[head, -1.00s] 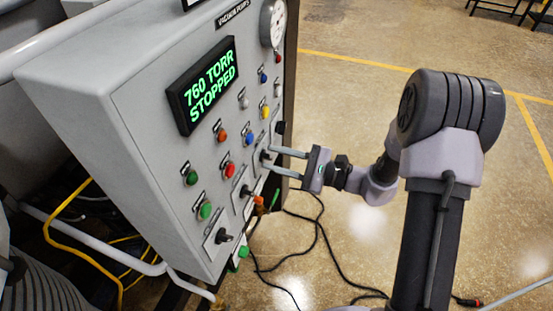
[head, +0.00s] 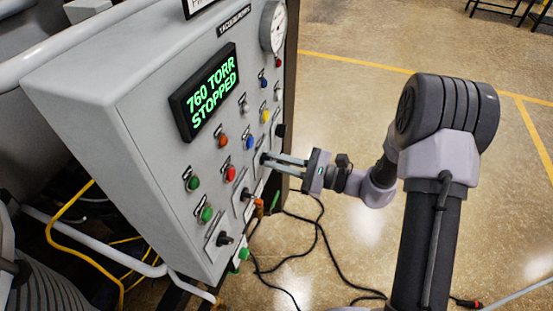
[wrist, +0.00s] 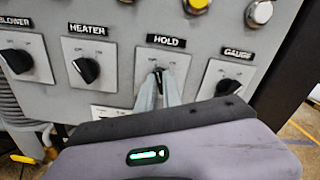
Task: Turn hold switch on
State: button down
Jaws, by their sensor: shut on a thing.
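The hold switch is a black rotary knob on a pale plate (wrist: 187,70) under the HOLD label (wrist: 166,41) in the wrist view. My gripper (wrist: 159,78) is shut on the knob, with its two grey fingers on either side of it. The fingers hide most of the knob, so its exact pointing cannot be told. In the head view my gripper (head: 267,159) reaches in from the right and meets the switch at the lower right part of the panel.
The heater knob (wrist: 87,69) is left of the hold switch and the gauge knob (wrist: 227,87) is right of it, both close by. Coloured buttons sit above. The display (head: 205,90) reads 760 TORR STOPPED. Black cables (head: 318,240) lie on the floor.

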jog(key=m+p, duration=0.6)
jog(key=m, duration=0.4)
jog(key=shift+w, duration=0.1)
jog(key=shift+m, duration=0.3)
dwell(0.3)
jog(key=c, duration=1.5)
grip_release()
jog(key=p+v, duration=0.1)
jog(key=v, duration=1.6)
jog(key=shift+d, duration=0.25)
